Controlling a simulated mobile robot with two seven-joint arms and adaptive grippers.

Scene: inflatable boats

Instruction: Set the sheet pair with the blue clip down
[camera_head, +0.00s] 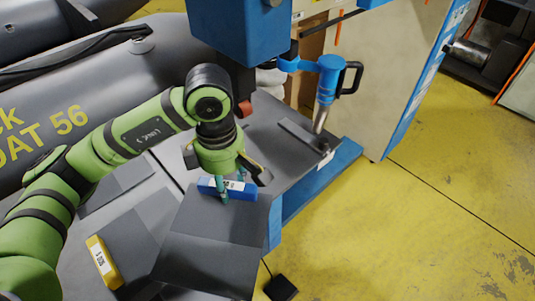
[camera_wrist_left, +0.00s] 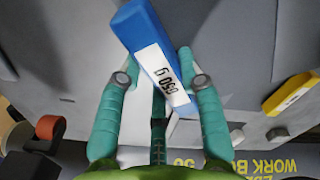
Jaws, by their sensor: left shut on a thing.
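The grey sheet pair (camera_head: 205,250) hangs from the blue clip (camera_head: 240,190), which has a white label. My left gripper (camera_head: 222,186) is shut on the blue clip, with its teal fingers on either side of it. My right gripper is not in view.
A yellow clip (camera_head: 103,262) on other grey sheets lies left of the sheet pair. A tool in a blue holder (camera_head: 326,85) stands at the table's right end. A grey inflatable boat (camera_head: 95,90) lies behind. A small black object (camera_head: 281,289) is at the front.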

